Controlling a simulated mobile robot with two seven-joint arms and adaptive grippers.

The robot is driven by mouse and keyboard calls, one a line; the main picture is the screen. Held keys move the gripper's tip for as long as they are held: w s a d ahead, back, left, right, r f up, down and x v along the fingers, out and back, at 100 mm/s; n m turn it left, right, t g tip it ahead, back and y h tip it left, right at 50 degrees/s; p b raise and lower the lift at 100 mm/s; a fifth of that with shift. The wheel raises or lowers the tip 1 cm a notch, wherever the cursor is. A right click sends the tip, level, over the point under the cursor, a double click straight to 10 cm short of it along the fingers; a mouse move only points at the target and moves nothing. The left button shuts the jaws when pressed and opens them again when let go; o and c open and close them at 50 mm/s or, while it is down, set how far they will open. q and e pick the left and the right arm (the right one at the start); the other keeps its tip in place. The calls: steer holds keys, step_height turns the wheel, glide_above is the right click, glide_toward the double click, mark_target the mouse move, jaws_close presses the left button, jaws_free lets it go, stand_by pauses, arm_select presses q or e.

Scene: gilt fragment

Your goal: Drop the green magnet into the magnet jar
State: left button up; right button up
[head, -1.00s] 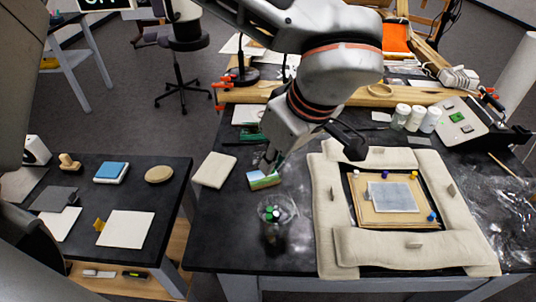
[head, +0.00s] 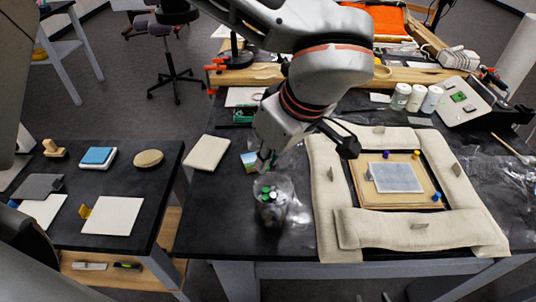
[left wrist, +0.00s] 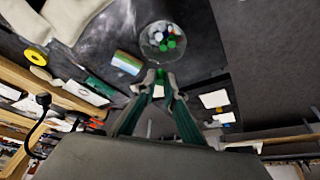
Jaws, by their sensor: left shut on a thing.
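The magnet jar (head: 271,212) is a clear round jar near the front edge of the dark table, with green and white pieces inside. In the left wrist view the jar (left wrist: 150,51) lies just beyond my fingertips. My left gripper (head: 263,164) points down just behind the jar's mouth in the head view. In the left wrist view its tips (left wrist: 160,78) are closed together on a small green piece (left wrist: 160,73), which looks like the green magnet. The fingers hide most of it. My right gripper is not in view.
A small striped block (head: 248,160) lies behind the jar, left of my gripper. Padded beige cushions (head: 325,205) frame a board to the right, with small coloured magnets on it. A cream pad (head: 206,152) lies to the left. White bottles (head: 432,99) stand at the back right.

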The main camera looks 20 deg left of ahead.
arm_select(q)
steer(key=o, duration=0.8)
steer(key=v, duration=1.2)
